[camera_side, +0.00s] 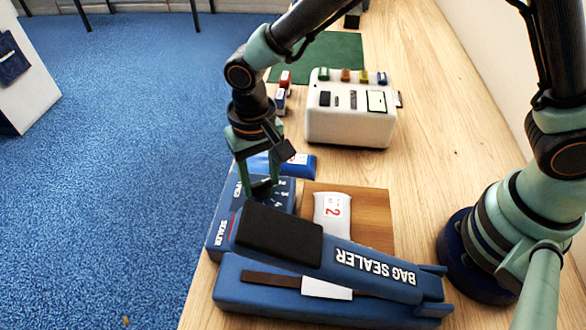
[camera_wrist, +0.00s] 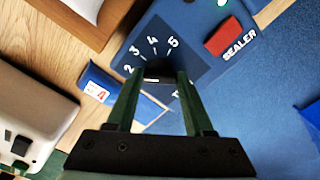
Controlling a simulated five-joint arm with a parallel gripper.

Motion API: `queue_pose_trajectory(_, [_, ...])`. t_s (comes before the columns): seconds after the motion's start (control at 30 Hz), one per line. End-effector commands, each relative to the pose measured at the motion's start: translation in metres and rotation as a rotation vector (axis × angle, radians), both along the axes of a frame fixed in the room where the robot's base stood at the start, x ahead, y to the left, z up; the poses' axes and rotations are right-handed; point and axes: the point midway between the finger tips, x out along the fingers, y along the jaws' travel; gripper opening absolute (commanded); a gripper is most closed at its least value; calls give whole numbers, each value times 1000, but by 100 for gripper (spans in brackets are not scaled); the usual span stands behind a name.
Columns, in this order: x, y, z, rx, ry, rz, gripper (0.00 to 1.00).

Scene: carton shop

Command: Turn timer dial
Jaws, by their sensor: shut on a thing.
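The blue sealer control box (camera_side: 222,222) stands at the table's left edge in the side view, its top marked with white numbers. In the wrist view the box (camera_wrist: 195,30) shows the numbers 2 to 5 in an arc around the dark timer dial (camera_wrist: 158,72). My gripper (camera_side: 262,188) points down onto the box top. In the wrist view my gripper (camera_wrist: 163,78) has a finger on each side of the dial and is shut on it. The fingers hide part of the dial, and I cannot tell its exact setting.
The blue bag sealer (camera_side: 330,310) with a black pad lies in front. A white packet (camera_side: 330,212) marked 2 lies on a wooden board (camera_side: 375,215). A white machine (camera_side: 345,128) stands behind. A red button (camera_wrist: 222,36) and green light are on the box.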

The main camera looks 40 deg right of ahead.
Motion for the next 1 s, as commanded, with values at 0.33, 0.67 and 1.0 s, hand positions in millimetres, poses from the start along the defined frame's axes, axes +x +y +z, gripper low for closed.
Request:
queue_pose_trajectory(0.33, [0, 0, 1, 1, -1, 0, 82])
queue_pose_trajectory(0.67, [1, 0, 10, 2, -3, 1, 82])
queue_pose_trajectory(1.0, [1, 1, 75, 4, -6, 1, 82])
